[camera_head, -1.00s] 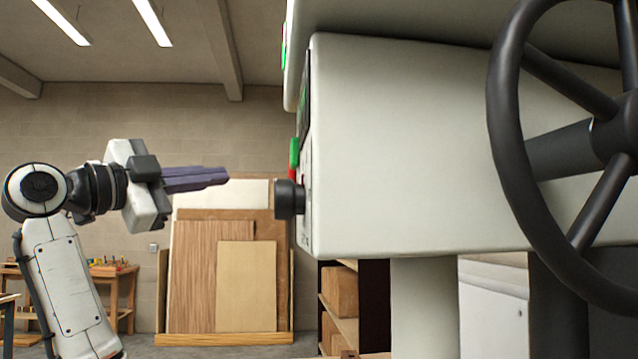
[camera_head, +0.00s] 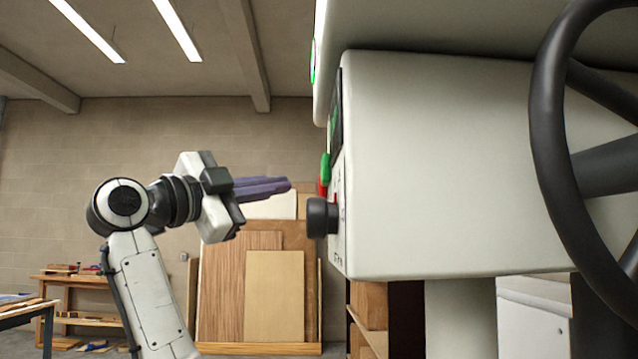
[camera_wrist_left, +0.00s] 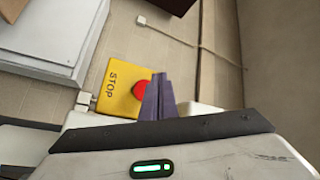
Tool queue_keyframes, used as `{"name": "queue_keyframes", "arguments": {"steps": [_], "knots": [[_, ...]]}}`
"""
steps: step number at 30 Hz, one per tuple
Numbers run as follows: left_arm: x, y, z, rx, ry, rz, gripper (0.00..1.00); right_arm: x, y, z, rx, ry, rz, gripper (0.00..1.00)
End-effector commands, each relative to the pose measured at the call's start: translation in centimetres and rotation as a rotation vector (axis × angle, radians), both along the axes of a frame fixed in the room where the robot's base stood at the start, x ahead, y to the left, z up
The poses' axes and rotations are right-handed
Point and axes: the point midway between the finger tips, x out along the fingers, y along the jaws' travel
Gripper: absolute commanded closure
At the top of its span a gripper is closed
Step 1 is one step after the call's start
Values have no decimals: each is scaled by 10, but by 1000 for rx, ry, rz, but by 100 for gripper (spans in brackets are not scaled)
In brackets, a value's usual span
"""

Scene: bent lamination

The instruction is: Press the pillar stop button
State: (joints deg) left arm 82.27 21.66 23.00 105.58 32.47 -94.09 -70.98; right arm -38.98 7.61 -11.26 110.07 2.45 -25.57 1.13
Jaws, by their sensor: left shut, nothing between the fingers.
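The stop button is a red knob (camera_wrist_left: 139,90) on a yellow plate (camera_wrist_left: 117,88) marked STOP, in the left wrist view. My left gripper (camera_head: 289,184) is shut and empty, with purple fingers pointing right towards the machine's panel edge in the head view. In the left wrist view its fingers (camera_wrist_left: 160,78) overlap the plate's right side, just right of the red knob. I cannot tell whether they touch it. The yellow plate is not visible in the head view. My right gripper is not in view.
A large pale machine housing (camera_head: 450,165) fills the right side, with a dark handwheel (camera_head: 549,120) in front. Its left edge carries a black knob (camera_head: 318,217) and green (camera_head: 325,167) and red parts. Wood boards (camera_head: 275,295) lean at the back wall.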

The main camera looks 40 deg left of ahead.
Motion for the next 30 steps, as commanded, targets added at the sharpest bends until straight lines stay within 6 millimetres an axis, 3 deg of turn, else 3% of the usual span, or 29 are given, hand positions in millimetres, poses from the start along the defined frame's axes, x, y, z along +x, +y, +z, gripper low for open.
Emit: {"name": "queue_keyframes", "arguments": {"steps": [9,30], "knots": [[18,-21,0,1,0,2,100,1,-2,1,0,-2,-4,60],[19,-23,0,1,-1,1,100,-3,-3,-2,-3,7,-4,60]]}}
